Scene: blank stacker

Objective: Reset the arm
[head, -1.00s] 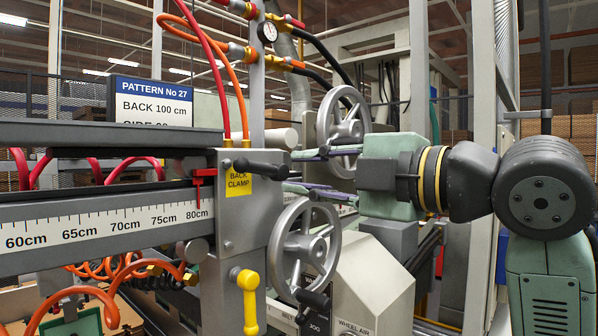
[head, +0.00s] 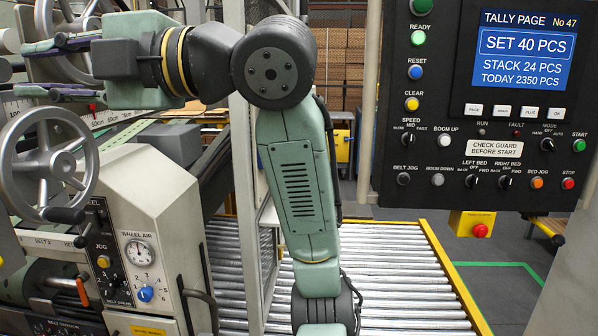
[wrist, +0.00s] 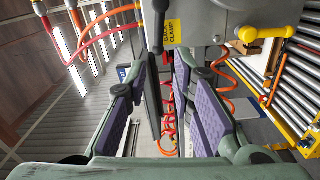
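My gripper (head: 32,68) is at the upper left of the head view, with green body and two purple-padded fingers apart. It is open in front of the machine's handwheels. In the wrist view the open fingers (wrist: 163,72) flank a dark flat bar (wrist: 151,100) that lies behind or between them; I cannot tell its depth. The grey clamp block with the yellow "BACK CLAMP" label (wrist: 173,31) is just ahead, with a black lever (wrist: 159,20) on it. My fingers hold nothing that I can see.
A lower handwheel (head: 47,165) and a white control housing (head: 140,225) stand below my gripper. A black control panel (head: 480,100) is at the right. A roller conveyor (head: 390,280) with yellow rails runs below. Orange hoses (wrist: 225,80) hang near the fingers.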

